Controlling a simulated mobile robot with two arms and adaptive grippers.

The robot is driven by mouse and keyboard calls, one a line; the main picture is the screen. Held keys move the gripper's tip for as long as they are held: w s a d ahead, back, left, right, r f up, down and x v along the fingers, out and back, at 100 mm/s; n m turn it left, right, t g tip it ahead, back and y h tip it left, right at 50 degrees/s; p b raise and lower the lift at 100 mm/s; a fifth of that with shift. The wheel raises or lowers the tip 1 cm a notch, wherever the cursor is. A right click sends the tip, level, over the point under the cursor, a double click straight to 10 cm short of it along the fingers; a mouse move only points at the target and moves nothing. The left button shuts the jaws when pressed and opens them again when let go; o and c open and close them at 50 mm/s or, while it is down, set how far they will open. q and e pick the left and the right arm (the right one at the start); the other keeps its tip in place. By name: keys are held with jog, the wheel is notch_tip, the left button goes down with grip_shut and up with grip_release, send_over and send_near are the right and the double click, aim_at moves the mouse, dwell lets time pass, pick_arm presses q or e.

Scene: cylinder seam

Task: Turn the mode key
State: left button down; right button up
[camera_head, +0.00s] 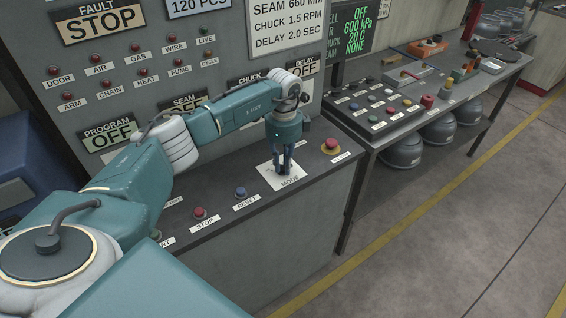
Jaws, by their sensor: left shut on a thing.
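The mode key sits on a white plate (270,178) labelled MODE on the sloping console (228,222). My left gripper (283,170) points straight down over this plate, with its fingertips at the key. It is shut on the mode key, which the fingers hide almost fully, so I cannot tell which way the key is turned. My right gripper is not in view.
A bench (440,115) with buttons and tools stands at right.

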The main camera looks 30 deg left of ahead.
aim_at(284, 167)
pick_arm(q)
jog(key=shift+w+r+n, duration=0.1)
jog(key=shift+n, duration=0.9)
jog(key=c, duration=1.6)
grip_release()
jog(key=shift+c, duration=0.2)
notch_tip(284, 167, up, 12)
